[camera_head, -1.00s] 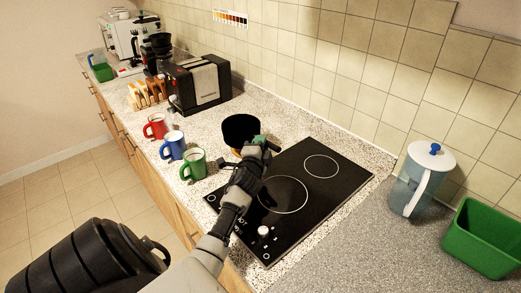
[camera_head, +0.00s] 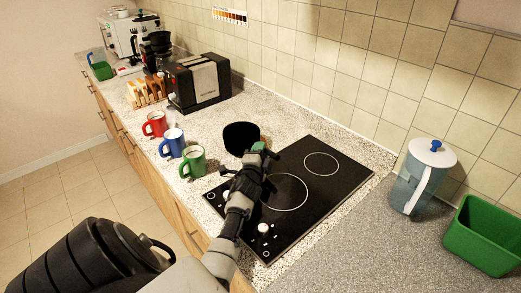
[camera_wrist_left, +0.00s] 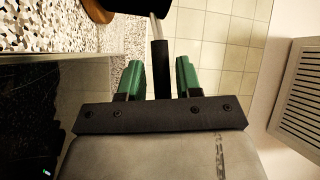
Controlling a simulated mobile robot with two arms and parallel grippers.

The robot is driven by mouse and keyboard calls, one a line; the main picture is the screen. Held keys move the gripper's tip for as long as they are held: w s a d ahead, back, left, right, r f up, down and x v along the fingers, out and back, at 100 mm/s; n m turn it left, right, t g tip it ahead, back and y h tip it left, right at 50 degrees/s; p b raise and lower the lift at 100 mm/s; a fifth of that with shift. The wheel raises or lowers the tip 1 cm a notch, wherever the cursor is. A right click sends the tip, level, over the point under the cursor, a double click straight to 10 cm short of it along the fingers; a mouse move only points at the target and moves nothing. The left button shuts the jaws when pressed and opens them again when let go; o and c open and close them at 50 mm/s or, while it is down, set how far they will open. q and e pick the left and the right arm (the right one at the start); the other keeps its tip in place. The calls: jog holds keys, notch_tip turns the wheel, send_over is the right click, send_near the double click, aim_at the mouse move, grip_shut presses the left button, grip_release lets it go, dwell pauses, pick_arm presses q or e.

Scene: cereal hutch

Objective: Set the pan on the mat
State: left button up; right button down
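The black pan (camera_head: 241,137) stands upright on the counter, left of the hob. A sliver of the brown-orange mat (camera_wrist_left: 97,11) shows beside the pan's base in the left wrist view; in the head view the pan and my arm largely hide it. The pan appears to rest on the mat. My left gripper (camera_head: 262,151) is at the handle. In the left wrist view the pan's handle (camera_wrist_left: 160,68) lies between the green fingers, with gaps on both sides, so the gripper is open around it. My right gripper is out of view.
Red (camera_head: 155,124), blue (camera_head: 173,143) and green (camera_head: 193,161) mugs stand along the counter's front edge. A black toaster (camera_head: 199,82) is behind. The black hob (camera_head: 330,185) lies right of the pan. A jug (camera_head: 409,188) and green bin (camera_head: 486,236) stand farther right.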

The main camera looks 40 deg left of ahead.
pick_arm(q)
jog(key=shift+o, duration=0.7)
jog(key=shift+r, duration=0.1)
jog(key=shift+r+p, duration=0.2)
jog(key=shift+p, duration=0.1)
jog(key=b+v, duration=0.1)
jog(key=v, duration=0.5)
jog(key=shift+f, duration=0.2)
jog(key=shift+v, duration=0.8)
jog(key=shift+r, duration=0.15)
